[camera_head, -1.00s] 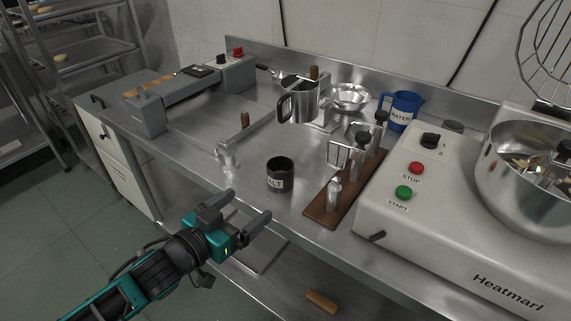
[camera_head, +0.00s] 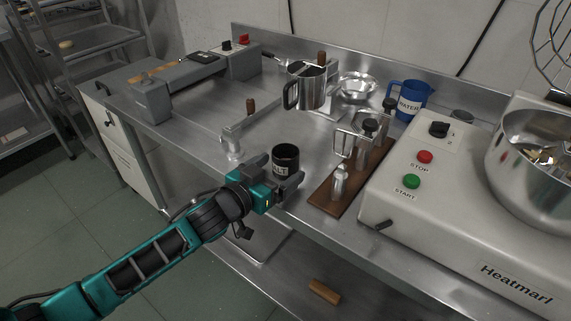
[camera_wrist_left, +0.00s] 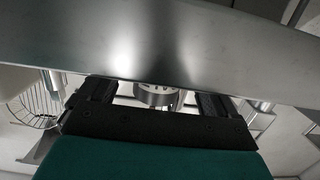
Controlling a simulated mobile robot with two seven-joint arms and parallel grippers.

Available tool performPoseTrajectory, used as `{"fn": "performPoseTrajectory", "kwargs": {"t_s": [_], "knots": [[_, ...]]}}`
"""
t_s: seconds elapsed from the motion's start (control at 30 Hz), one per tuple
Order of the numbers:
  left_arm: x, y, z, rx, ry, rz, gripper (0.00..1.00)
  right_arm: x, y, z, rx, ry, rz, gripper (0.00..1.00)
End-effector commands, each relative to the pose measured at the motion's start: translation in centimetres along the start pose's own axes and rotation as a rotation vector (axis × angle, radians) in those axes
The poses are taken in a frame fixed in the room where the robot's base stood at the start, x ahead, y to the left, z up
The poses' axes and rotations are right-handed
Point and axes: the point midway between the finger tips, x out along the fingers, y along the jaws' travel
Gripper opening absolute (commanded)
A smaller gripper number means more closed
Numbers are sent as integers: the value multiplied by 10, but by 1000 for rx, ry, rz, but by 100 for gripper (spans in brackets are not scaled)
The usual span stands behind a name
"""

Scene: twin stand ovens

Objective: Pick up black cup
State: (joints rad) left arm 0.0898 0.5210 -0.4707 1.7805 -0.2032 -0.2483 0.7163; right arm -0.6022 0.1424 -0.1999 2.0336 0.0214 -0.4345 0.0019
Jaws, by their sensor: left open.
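The black cup (camera_head: 285,154) with a white "SALT" label, partly covered, stands upright on the steel table in the head view. My left gripper (camera_head: 278,175) is open at the cup's near side, its fingers by the cup's lower part. I cannot tell whether they touch it. In the left wrist view, the gripper (camera_wrist_left: 157,98) shows two dark spread fingers, with a round greyish thing visible between them that I cannot identify. My right gripper is not in view.
A wooden rack (camera_head: 342,190) with metal tools stands close right of the cup, beside the white Heatmarl machine (camera_head: 455,225). A metal mug (camera_head: 311,90) and blue water jug (camera_head: 408,97) are behind. A grey press-like device (camera_head: 185,85) is at back left.

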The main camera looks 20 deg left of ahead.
Motion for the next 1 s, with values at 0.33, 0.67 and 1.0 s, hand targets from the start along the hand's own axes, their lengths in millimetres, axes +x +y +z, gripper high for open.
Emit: {"fn": "performPoseTrajectory", "kwargs": {"t_s": [0.33,0.67,1.0], "knots": [[33,0,-1,0,0,0,91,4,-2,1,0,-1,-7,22],[33,0,-1,0,0,0,81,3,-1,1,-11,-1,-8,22],[33,0,-1,0,0,0,48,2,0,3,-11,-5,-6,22]]}}
